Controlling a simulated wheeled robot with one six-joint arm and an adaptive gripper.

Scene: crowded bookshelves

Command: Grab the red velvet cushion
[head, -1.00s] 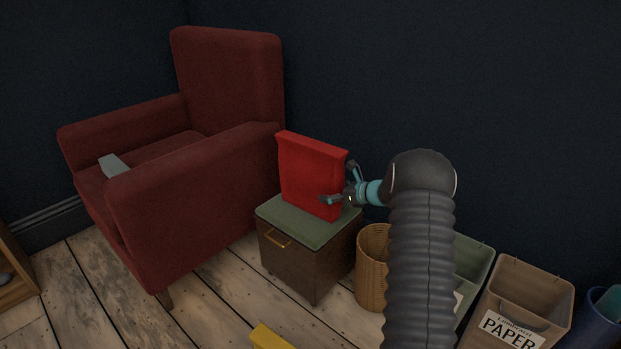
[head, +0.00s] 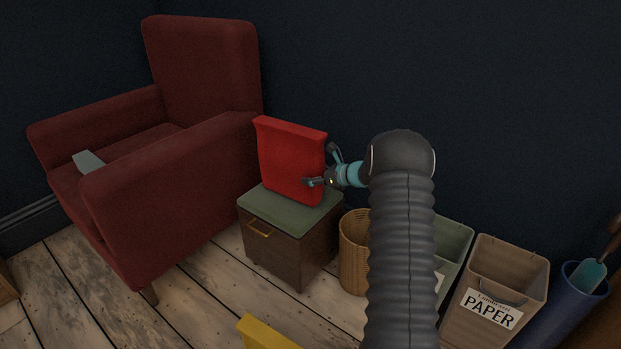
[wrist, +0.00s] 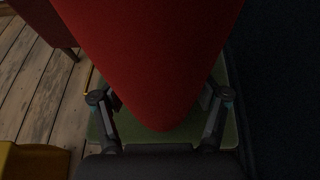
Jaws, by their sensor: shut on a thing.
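The red velvet cushion (head: 290,160) is upright, above the green-topped wooden box stool (head: 292,212) in the head view. Its lower edge is close to the green pad; I cannot tell whether it touches. My gripper (head: 322,172) is at the cushion's right side, shut on that edge. In the wrist view the cushion (wrist: 150,60) fills the upper middle, with its narrow end between the two fingers of my gripper (wrist: 160,104). The green pad (wrist: 100,130) shows below it.
A dark red armchair (head: 190,160) stands left of the stool, with a grey item (head: 88,161) on its seat. A wicker basket (head: 354,250), a green bin (head: 452,245), a brown paper bin (head: 505,280) and a blue bin (head: 575,300) stand to the right. A yellow object (head: 265,335) lies in front.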

